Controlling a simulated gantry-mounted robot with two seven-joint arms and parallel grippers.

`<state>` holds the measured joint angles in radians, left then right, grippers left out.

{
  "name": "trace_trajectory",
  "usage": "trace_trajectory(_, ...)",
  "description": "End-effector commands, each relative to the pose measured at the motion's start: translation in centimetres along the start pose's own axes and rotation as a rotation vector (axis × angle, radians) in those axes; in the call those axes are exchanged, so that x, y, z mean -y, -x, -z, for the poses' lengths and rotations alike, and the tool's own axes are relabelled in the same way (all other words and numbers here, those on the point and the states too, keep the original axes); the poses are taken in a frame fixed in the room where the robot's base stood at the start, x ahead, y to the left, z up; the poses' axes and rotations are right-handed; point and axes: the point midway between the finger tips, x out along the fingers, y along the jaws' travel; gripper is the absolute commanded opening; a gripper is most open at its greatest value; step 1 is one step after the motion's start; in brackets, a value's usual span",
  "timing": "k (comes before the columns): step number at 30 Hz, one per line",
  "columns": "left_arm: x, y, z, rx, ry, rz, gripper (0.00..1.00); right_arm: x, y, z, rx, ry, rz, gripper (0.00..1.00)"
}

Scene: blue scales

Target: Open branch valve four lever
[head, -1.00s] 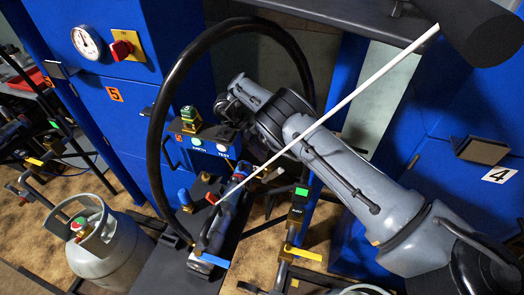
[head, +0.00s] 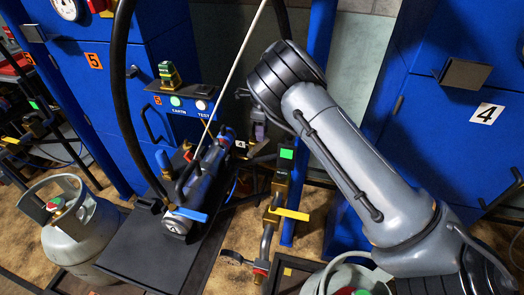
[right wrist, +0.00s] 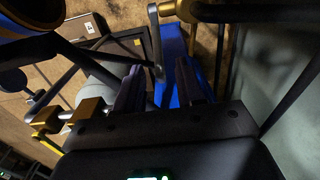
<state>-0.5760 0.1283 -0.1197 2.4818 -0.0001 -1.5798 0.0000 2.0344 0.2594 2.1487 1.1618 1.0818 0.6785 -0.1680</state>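A brass valve (head: 271,217) with a yellow lever (head: 290,213) stands on a grey pipe below a green tag (head: 287,153). The lever points right, crosswise to the pipe. My left gripper is not in view.
A second cylinder (head: 340,280) is at the bottom. In the right wrist view, brass fittings (right wrist: 90,108) are close left of the fingers.

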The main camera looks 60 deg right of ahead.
Motion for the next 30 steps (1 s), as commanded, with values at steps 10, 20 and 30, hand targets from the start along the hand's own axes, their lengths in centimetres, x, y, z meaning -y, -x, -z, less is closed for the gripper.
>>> trace_trajectory(10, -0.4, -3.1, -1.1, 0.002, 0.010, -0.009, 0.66, -0.1, -5.8, 0.0, -0.001, -0.001, -0.002, 0.38)
trace_trajectory(20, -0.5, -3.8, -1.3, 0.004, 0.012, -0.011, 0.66, -0.1, -7.2, 0.0, -0.002, -0.002, -0.001, 0.38)
trace_trajectory(30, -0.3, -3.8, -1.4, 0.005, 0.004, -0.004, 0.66, -0.1, -7.2, 0.0, -0.002, -0.002, -0.002, 0.21)
